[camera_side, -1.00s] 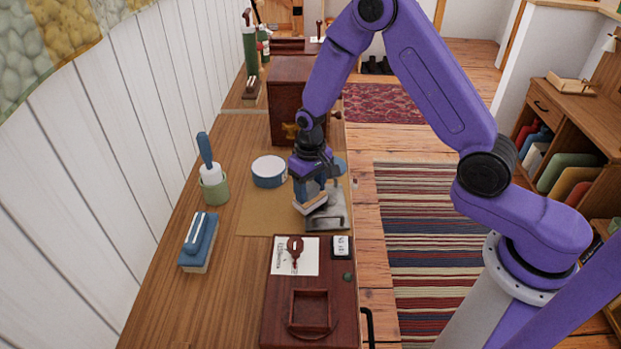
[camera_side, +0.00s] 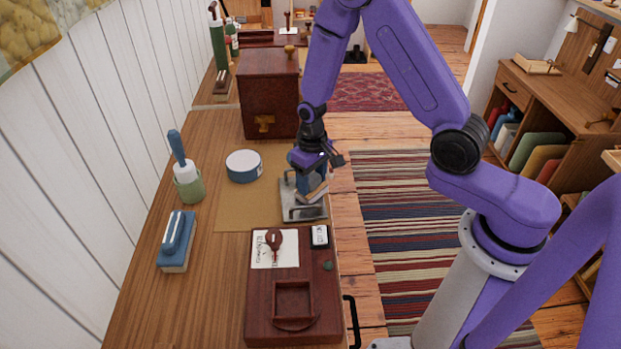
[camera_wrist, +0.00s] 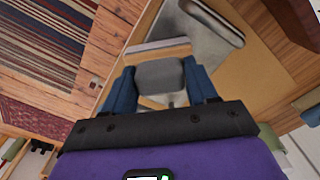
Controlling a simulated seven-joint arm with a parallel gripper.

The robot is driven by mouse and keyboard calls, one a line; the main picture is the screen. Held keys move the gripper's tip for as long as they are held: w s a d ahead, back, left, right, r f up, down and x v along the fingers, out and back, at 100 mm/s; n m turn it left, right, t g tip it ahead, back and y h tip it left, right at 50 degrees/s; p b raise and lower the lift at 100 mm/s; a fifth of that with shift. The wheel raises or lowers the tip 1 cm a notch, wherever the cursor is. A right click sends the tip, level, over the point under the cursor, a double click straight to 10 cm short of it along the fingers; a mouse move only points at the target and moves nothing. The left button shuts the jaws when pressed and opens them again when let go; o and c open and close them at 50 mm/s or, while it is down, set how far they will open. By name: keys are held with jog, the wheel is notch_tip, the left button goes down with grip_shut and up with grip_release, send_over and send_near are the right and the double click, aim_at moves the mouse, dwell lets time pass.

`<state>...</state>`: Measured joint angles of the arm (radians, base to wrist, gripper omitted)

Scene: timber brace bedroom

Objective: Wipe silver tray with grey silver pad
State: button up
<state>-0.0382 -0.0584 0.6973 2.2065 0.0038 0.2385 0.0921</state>
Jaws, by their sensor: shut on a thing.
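The silver tray (camera_side: 291,211) lies on the tan mat near the table's right edge. It also shows in the wrist view (camera_wrist: 217,24). My gripper (camera_side: 313,181) is shut on the grey silver pad (camera_side: 316,194), over the tray's right side. In the wrist view, the pad (camera_wrist: 160,76) sits between my gripper's blue fingers (camera_wrist: 162,88), with a pale edge strip showing. I cannot tell whether the pad touches the tray. My gripper and the pad hide part of the tray.
A round blue-and-white tin (camera_side: 244,168), a green pot (camera_side: 188,187) with a blue-handled brush and a blue block brush (camera_side: 176,240) stand left. A dark wooden box (camera_side: 268,95) stands behind. A reddish wooden board (camera_side: 262,310) lies in front. The tan mat (camera_side: 245,208) has bare room left of the tray.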

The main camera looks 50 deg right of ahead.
jog(key=shift+w+a, duration=1)
jog(key=shift+a, duration=0.25)
jog(key=shift+w+a, duration=1)
jog(key=shift+a, duration=0.2)
notch_tip(320, 180, up, 2)
jog(key=shift+w+r, duration=0.1)
jog(key=shift+r, duration=3)
